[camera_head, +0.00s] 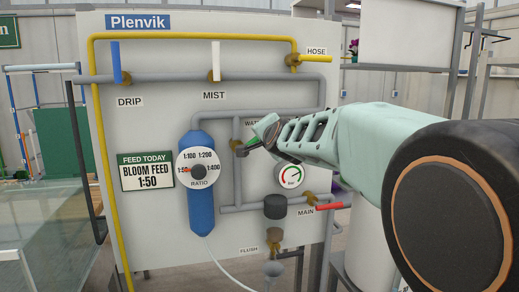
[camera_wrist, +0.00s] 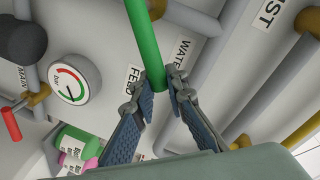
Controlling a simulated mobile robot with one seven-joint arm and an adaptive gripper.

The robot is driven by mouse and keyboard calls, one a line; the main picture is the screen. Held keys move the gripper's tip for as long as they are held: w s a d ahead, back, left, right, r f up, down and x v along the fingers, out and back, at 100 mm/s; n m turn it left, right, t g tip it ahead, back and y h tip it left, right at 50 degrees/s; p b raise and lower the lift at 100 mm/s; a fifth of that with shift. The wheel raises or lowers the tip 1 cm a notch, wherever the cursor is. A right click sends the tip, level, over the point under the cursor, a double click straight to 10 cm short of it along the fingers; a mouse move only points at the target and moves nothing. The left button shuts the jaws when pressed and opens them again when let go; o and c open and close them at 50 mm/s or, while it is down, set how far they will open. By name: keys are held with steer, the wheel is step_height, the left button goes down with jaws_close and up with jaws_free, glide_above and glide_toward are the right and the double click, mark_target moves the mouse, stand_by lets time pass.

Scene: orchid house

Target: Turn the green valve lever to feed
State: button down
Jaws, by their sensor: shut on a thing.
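The green valve lever (camera_wrist: 144,42) comes down from the top of the wrist view, and its end lies between my two fingers. My gripper (camera_wrist: 160,92) is shut on the lever near that end. In the head view my gripper (camera_head: 262,140) is at the middle of the panel, by the brass valve (camera_head: 237,146), and hides much of the lever. The WATER label (camera_head: 251,124) is partly covered there. In the wrist view a FEED label (camera_wrist: 133,77) is left of the lever and the WATER label (camera_wrist: 183,52) right of it.
The panel (camera_head: 140,230) also carries a blue drip lever (camera_head: 115,62), a white mist lever (camera_head: 216,60), a red main lever (camera_head: 330,206), a pressure gauge (camera_head: 290,176) and a blue cylinder (camera_head: 201,212) with a ratio dial (camera_head: 198,158). Grey pipes surround my gripper. A glass tank (camera_head: 50,230) stands left.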

steer(key=f+m+b, duration=0.1)
steer(key=m+b, duration=0.1)
steer(key=b, duration=0.1)
steer(key=d+f+m+y+b, duration=0.1)
steer(key=f+m+b, duration=0.1)
steer(key=b, duration=0.1)
steer(key=f+m+b, duration=0.1)
steer(key=f+b, duration=0.1)
steer(key=b, duration=0.1)
steer(key=shift+w+d+m+g+y, duration=0.2)
steer(key=shift+w+m+g+y, duration=0.1)
steer(key=shift+m+g, duration=0.1)
steer(key=shift+s, duration=0.1)
steer(key=c, duration=2)
jaws_free()
steer(key=shift+o, duration=0.3)
steer(key=shift+r, duration=0.1)
steer(key=v, duration=0.7)
steer(key=shift+s, duration=0.25)
